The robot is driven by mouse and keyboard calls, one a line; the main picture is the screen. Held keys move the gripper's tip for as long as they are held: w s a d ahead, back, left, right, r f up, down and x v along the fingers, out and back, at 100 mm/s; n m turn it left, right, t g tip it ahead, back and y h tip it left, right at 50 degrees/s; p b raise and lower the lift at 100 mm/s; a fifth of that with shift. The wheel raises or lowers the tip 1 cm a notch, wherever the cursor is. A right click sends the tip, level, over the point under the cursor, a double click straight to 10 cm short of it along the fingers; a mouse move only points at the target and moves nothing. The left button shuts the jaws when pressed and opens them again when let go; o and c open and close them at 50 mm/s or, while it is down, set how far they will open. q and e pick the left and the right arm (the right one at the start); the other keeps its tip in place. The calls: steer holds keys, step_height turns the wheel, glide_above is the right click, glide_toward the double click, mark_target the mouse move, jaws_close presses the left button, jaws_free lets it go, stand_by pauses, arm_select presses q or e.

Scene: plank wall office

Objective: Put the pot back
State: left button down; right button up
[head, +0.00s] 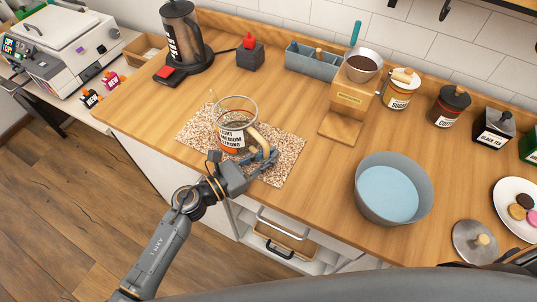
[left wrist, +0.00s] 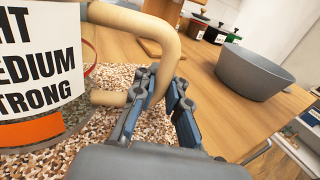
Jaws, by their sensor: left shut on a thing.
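The pot (head: 232,130) is a clear glass vessel with a strength-scale label and a bent wooden handle. It is over the speckled mat (head: 198,128) near the counter's front edge and looks upright; whether its base touches the mat is hard to tell. My left gripper (head: 268,157) is shut on the handle. In the left wrist view, the fingers (left wrist: 160,92) close around the handle's (left wrist: 170,50) lower part, and the pot's label (left wrist: 38,60) fills the left side. My right gripper does not show clearly.
A wooden dripper stand (head: 340,127) with a coffee-filled filter (head: 362,66) stands behind right of the mat. A grey bowl (head: 365,205) of water is to the right, beside a lid (head: 474,242). A kettle (head: 182,35) stands back left. Counter between mat and bowl is clear.

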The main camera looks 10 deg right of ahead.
arm_select(q)
steer(key=shift+f, duration=0.1)
steer(key=c, duration=1.4)
jaws_free()
steer(key=shift+o, duration=0.2)
steer(key=shift+a, duration=0.15)
steer(key=b+v, duration=0.3)
steer(key=v, duration=0.8)
steer(key=shift+s+a+b, duration=0.25)
steer(key=shift+a+b, duration=0.05)
